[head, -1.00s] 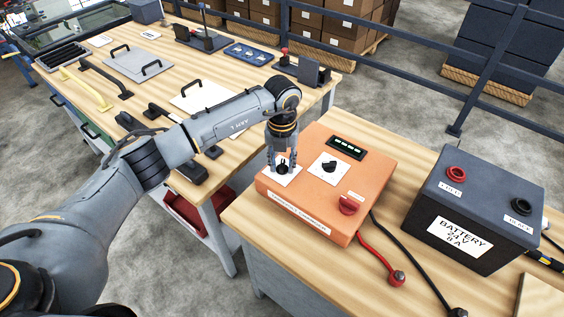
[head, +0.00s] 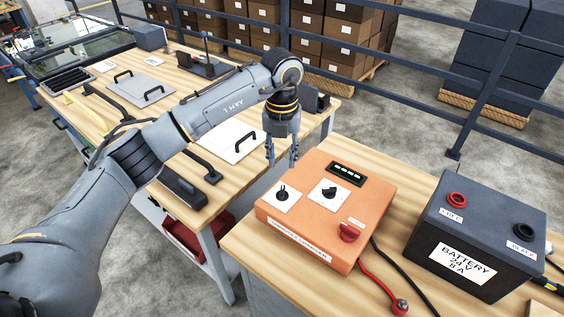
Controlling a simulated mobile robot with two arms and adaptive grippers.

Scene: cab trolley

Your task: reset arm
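My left arm reaches in from the left. My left gripper (head: 281,157) hangs pointing down above the back left edge of the orange charger box (head: 318,240). Its fingers are apart and nothing shows between them. The box has a black knob (head: 282,192) on a white plate at left, a second black knob (head: 329,192) on a white plate, a red knob (head: 348,232) and a small green-lit display (head: 346,173). The gripper is clear of the knobs. My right gripper is not in view.
A dark battery (head: 470,225) stands right of the box, with red (head: 400,305) and black cables on the table between. Behind at left, a long workbench (head: 165,120) holds handles, plates and fixtures. A floor gap separates the tables. A railing (head: 440,65) runs behind.

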